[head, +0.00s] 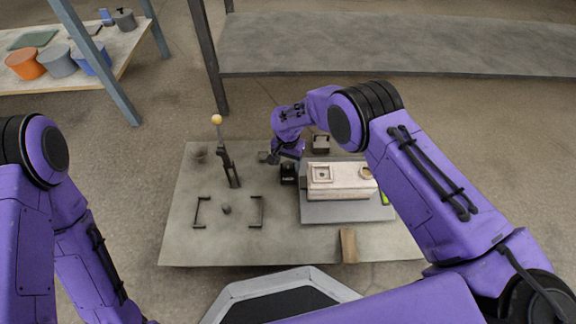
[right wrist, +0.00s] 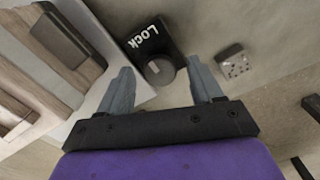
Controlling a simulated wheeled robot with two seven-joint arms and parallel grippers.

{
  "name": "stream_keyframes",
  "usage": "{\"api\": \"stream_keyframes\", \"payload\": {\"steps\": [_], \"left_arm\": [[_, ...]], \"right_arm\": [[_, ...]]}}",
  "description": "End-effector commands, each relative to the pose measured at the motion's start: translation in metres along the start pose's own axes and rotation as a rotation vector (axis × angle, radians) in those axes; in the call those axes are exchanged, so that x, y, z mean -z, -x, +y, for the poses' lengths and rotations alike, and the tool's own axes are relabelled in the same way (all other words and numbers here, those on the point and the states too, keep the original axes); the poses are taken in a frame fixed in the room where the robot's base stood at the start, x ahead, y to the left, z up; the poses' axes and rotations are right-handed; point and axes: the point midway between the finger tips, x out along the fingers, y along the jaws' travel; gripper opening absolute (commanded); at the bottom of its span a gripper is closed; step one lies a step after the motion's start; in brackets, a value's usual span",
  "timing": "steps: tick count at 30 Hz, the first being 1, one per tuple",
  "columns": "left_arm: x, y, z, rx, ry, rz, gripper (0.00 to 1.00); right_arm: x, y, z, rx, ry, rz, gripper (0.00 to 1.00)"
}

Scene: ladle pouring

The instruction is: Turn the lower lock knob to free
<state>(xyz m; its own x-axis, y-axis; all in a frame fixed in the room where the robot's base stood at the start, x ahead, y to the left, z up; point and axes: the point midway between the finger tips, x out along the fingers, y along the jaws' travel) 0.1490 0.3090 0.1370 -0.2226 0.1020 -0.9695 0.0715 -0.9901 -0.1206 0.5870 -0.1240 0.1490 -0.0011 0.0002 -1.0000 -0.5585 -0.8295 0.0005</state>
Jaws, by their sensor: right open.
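The lock is a black block (right wrist: 150,40) with white "Lock" lettering and a round grey knob (right wrist: 159,71) at its end. In the right wrist view the knob lies between the two grey fingertips of my right gripper (right wrist: 160,66), with a gap on each side. In the head view the black block (head: 288,174) stands left of the wooden-topped box, just below my right gripper (head: 274,158). The right gripper is open. I cannot tell which way the knob points or whether this is the lower lock. My left gripper is out of view.
The pale box (head: 340,188) stands on a grey plate (head: 345,212) close beside the lock. A small grey dotted block (right wrist: 235,64) is right of the fingers. An upright lever with a yellow ball (head: 217,120) stands left.

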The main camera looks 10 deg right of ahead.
Motion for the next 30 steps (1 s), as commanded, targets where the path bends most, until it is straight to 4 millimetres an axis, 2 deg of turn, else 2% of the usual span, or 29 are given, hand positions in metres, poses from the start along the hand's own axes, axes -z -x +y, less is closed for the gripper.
{"api": "stream_keyframes", "payload": {"steps": [8, 9, 11, 12, 14, 23, 30], "left_arm": [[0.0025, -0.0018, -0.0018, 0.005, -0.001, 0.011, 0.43], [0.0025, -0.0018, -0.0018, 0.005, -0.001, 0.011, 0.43], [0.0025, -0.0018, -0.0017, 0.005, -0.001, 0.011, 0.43], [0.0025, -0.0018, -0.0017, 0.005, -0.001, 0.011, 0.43], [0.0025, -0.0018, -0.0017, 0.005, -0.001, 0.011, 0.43], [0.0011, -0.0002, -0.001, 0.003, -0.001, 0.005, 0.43], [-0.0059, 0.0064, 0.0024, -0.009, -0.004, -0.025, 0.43]], "right_arm": [[0.0007, -0.0022, -0.0002, 0.001, 0.0, 0.001, 0.65], [0.0006, -0.0022, -0.0001, 0.001, 0.0, 0.001, 0.59], [0.0006, -0.0022, -0.0001, 0.001, 0.0, 0.001, 0.39], [0.0006, -0.0022, -0.0001, 0.001, 0.0, 0.001, 0.26], [0.0005, -0.0022, -0.0002, 0.001, 0.0, 0.001, 0.1], [0.0004, -0.0018, -0.0005, 0.002, 0.023, 0.001, 0.1], [0.0001, -0.0014, -0.0003, 0.001, 0.144, 0.0, 0.1]]}}
